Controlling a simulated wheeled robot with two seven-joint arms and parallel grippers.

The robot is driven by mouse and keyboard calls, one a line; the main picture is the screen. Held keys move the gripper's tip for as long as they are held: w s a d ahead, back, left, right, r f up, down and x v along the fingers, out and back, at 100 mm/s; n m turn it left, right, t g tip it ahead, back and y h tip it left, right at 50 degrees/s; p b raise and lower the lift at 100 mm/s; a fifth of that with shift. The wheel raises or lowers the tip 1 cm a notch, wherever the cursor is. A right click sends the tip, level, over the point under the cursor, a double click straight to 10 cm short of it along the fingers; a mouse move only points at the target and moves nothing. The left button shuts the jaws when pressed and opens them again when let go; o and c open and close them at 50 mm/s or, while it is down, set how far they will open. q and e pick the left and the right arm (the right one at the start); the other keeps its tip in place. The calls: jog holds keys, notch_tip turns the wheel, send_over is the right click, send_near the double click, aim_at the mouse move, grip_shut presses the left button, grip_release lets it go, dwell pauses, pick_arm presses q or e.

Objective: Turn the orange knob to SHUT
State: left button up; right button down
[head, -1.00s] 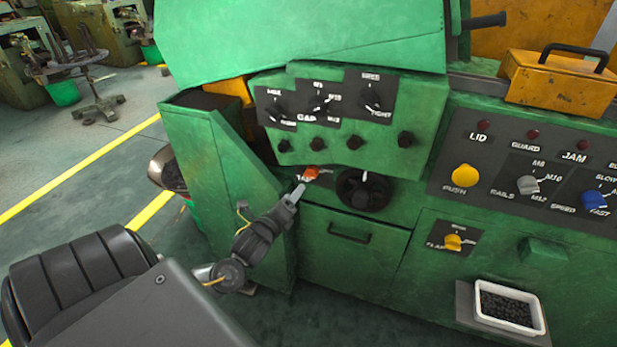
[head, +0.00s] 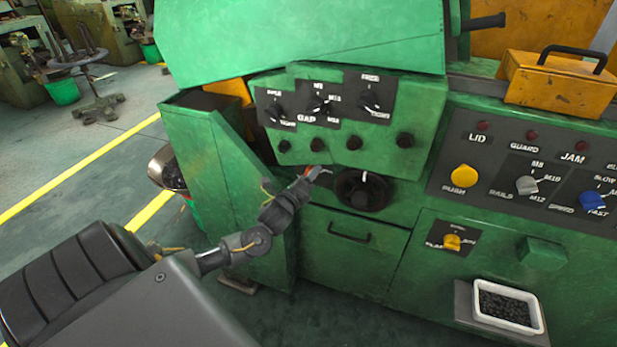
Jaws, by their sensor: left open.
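The orange knob (head: 307,171) sits on a small dark plate on the green machine, left of the black handwheel. Only a sliver of it shows, because my left gripper covers most of it. My left gripper (head: 318,173) is open, with its fingers at the knob. I cannot tell whether the fingers touch it or lie around it. The plate's lettering and the knob's pointing direction are hidden. My right gripper is not in view.
The black handwheel (head: 363,190) is close to the right of my left gripper. A row of dark knobs (head: 318,145) is just above. A drawer handle (head: 349,232) is below. A white tray of dark parts (head: 507,306) stands at lower right.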

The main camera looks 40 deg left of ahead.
pick_arm(q)
jog(key=c, duration=1)
jog(key=shift+d, duration=0.1)
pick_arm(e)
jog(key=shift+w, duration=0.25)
pick_arm(q)
jog(key=shift+n, duration=0.3)
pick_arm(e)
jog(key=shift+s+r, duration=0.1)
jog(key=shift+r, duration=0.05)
pick_arm(q)
jog(key=n+y+p, duration=0.1)
jog(key=n, duration=0.8)
jog(key=n+y+p, duration=0.1)
jog(key=n+p, duration=0.1)
jog(key=n, duration=0.7)
jog(key=shift+f+t, duration=0.2)
jog(key=shift+t, duration=0.1)
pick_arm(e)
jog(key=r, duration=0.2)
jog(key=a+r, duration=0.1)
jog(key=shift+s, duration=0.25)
pick_arm(q)
jog(key=shift+n, duration=0.3)
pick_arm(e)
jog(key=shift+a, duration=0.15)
